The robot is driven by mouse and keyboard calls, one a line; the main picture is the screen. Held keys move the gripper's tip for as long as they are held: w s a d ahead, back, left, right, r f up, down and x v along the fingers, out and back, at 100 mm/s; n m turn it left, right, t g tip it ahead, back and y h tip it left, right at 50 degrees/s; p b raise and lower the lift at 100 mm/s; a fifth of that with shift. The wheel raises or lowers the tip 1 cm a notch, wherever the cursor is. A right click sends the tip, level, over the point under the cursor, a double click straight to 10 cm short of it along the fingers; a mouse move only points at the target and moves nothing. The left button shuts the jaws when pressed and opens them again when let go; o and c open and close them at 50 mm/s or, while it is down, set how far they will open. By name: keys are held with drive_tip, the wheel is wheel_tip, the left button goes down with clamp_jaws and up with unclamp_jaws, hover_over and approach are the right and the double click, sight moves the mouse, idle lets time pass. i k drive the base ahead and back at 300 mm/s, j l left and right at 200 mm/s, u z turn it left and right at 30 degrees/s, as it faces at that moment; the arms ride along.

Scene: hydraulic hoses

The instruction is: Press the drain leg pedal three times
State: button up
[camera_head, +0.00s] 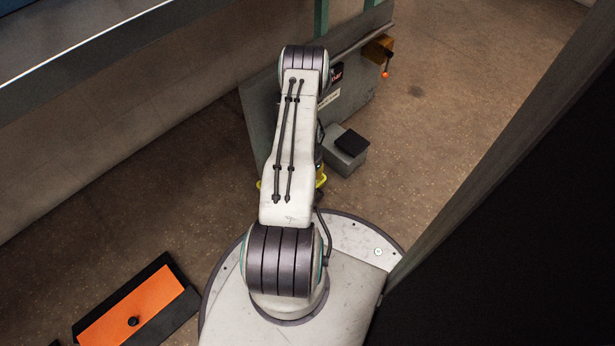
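A grey box with a black pad on top, which looks like the pedal (351,142), stands on the floor just right of my arm, by a grey panel. No lettering on it can be read, so I cannot confirm it is the drain leg pedal. The black pad sits on its upper side; whether it is pressed cannot be told. My arm reaches up the picture and folds down behind its own upper link, which hides most of my gripper. Yellow-green parts peek out on both sides of that link, left of the box; I cannot tell if they are gripper fingers.
The grey panel (252,118) stands behind my arm, with an orange-brown block and red-tipped lever (386,73) at its far end. An orange and black floor unit (135,304) lies lower left. A large dark surface (520,230) blocks the right. Floor right of the box is clear.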

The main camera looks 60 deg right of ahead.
sight(352, 144)
drive_tip(key=k, duration=1)
